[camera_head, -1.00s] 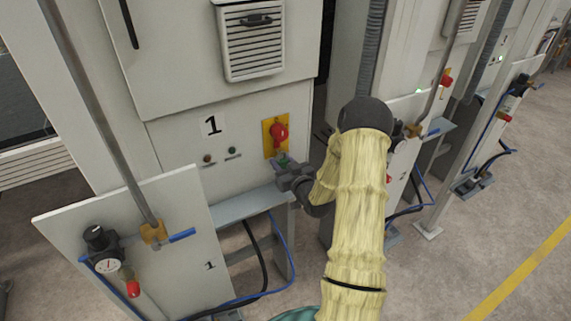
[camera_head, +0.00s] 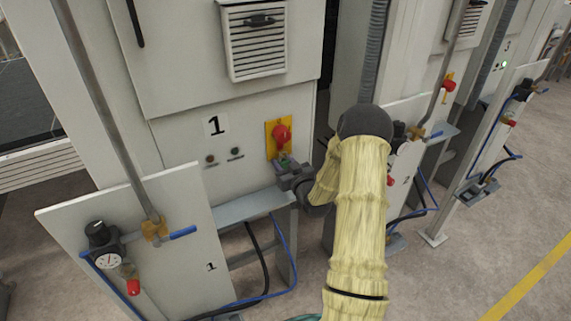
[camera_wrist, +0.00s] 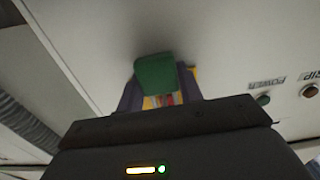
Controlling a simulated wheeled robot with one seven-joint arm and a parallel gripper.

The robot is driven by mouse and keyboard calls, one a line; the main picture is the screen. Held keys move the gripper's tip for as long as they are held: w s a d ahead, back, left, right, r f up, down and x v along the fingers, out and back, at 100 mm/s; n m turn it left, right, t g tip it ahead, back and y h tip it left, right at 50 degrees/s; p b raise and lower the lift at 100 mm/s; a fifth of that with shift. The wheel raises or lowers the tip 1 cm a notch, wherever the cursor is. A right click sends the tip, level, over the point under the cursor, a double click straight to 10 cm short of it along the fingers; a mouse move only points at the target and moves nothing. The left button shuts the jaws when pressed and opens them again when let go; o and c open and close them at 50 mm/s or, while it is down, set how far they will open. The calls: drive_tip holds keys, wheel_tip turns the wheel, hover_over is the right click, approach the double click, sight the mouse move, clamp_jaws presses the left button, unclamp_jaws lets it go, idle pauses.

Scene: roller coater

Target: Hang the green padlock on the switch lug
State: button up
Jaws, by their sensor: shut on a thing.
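The red rotary switch (camera_head: 281,133) sits on a yellow plate (camera_head: 271,143) on the cabinet marked 1. My gripper (camera_head: 284,163) is just below the switch and is shut on the green padlock (camera_head: 283,160), of which only a little shows in the head view. In the wrist view the green padlock (camera_wrist: 156,74) is between the two dark fingers, with part of the yellow plate (camera_wrist: 150,101) behind it. The lug and the padlock's shackle cannot be made out, so I cannot tell whether they touch.
Two small indicators (camera_head: 235,153) are left of the switch. A grey ledge (camera_head: 240,207) with hanging cables is below my gripper. A white panel (camera_head: 190,240) with a gauge (camera_head: 108,260) and a blue-handled valve (camera_head: 178,233) stands at the lower left.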

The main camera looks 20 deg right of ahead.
drive_tip(key=shift+w+a+f, duration=0.15)
drive_tip(key=shift+f, duration=0.15)
drive_tip(key=o, duration=1.1)
drive_tip(key=shift+f, duration=0.1)
drive_tip(key=shift+s+f+b, duration=0.3)
drive_tip(key=shift+b, duration=0.1)
drive_tip(key=s+d+r+b, duration=0.1)
drive_tip(key=s+r+b, duration=0.1)
drive_tip(key=s, duration=1.3)
drive_tip(key=shift+d, duration=0.2)
